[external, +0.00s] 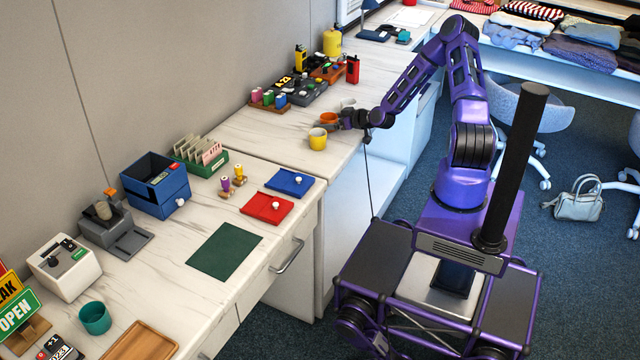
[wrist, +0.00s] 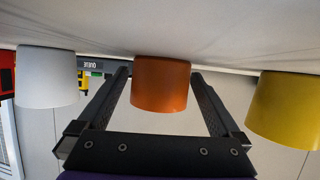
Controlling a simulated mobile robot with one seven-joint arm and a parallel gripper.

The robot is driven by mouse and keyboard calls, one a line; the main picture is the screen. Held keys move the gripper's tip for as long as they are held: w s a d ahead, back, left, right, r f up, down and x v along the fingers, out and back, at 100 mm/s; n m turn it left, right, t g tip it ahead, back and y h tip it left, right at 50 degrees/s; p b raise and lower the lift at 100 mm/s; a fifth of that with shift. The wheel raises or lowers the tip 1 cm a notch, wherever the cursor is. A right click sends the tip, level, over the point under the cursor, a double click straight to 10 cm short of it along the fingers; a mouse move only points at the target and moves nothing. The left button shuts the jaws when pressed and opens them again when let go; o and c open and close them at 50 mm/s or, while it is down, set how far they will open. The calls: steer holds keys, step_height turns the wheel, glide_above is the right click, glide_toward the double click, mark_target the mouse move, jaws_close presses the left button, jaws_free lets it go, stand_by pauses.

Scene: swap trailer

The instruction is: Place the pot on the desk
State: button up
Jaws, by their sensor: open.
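An orange pot (external: 328,117) stands on the white marbled counter (external: 265,135). In the wrist view, which is upside down, the orange pot (wrist: 160,85) shows between the two fingers of my gripper (wrist: 160,75). The fingers are open, one on each side, with visible gaps to the pot. In the external view my gripper (external: 334,121) is low over the counter at the orange pot. A yellow pot (external: 317,139) stands on the near side of it and a white pot (external: 348,103) on the far side. They show in the wrist view as yellow (wrist: 288,110) and white (wrist: 46,78).
Behind the pots are a dark tray of devices (external: 300,92), a red radio (external: 352,69) and a yellow bottle (external: 333,42). The nearer counter holds a dark green mat (external: 226,251), red (external: 268,208) and blue (external: 290,182) pads, a blue box (external: 155,185) and a teal cup (external: 95,318).

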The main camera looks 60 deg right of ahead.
steer(key=shift+r, duration=0.1)
steer(key=p+v, duration=0.7)
steer(key=v, duration=1)
steer(key=shift+p, duration=0.35)
steer(key=shift+s, duration=0.2)
steer(key=shift+a, duration=0.1)
